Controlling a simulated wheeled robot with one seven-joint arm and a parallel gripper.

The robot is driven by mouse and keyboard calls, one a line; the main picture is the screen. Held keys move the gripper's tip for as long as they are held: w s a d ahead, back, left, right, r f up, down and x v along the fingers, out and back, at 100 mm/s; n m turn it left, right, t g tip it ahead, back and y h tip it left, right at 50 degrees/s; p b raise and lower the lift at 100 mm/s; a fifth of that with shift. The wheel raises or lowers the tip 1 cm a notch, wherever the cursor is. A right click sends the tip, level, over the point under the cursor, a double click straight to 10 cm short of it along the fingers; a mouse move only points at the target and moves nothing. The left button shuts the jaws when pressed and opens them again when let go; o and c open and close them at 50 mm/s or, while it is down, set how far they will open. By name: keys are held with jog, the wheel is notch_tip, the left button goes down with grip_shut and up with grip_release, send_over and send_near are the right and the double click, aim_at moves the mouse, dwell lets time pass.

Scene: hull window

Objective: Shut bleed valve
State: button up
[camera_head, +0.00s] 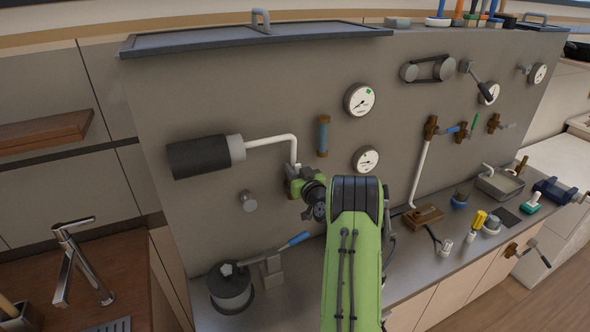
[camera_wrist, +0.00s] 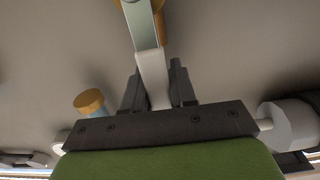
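A valve with a brass-coloured body (camera_head: 289,188) sits on the grey panel below the end of a white pipe (camera_head: 270,140); I take it for the bleed valve, but no label is readable. My gripper (camera_head: 294,180) is at this valve and hides most of it. In the wrist view, my gripper's dark fingers (camera_wrist: 156,85) stand on either side of a pale flat lever (camera_wrist: 141,30), which runs down between them. A brass-coloured part (camera_wrist: 159,18) shows behind the lever. I cannot tell whether the fingers press on the lever.
A black cylinder (camera_head: 200,157) feeds the white pipe. Gauges (camera_head: 359,100) and a blue tube with brown ends (camera_head: 323,135) are mounted nearby. A pump with a blue-tipped handle (camera_head: 232,287) stands below left. The counter at right holds several tools.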

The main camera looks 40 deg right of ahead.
grip_shut()
jog(key=shift+d, duration=0.1)
jog(key=s+d+f+m+b, duration=0.2)
jog(key=d+f+m+b, duration=0.5)
jog(key=m, duration=1.1)
jog(key=shift+s+d+f+b, duration=0.2)
jog(key=shift+f+b, duration=0.45)
jog(key=shift+b, duration=0.85)
jog(key=o, duration=0.6)
grip_release()
jog(key=shift+o, duration=0.2)
